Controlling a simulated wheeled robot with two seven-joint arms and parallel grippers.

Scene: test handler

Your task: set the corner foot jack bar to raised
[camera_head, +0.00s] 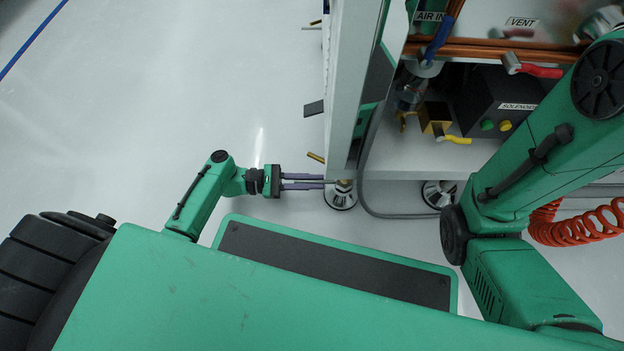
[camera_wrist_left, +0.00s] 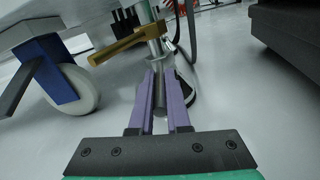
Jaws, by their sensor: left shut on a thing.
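The corner foot (camera_head: 340,195), a round metal pad under a threaded stem, stands on the floor below the near left corner of the white cabinet. The jack bar, a grey steel rod (camera_wrist_left: 161,104), sticks out from the foot's collar toward my left wrist camera. My left gripper (camera_head: 322,182) reaches in from the left at the foot. In the left wrist view its purple fingers (camera_wrist_left: 163,80) are shut on the rod, one on each side. A brass bar (camera_wrist_left: 125,44) crosses the stem above the fingers; its end (camera_head: 316,157) also shows beside the cabinet. My right gripper is out of view.
A caster (camera_wrist_left: 72,82) with a blue bracket and dark pedal stands left of the foot. A grey hose (camera_head: 372,205) loops close by on the right. Another foot (camera_head: 438,193) is farther right. The floor left of the cabinet is clear.

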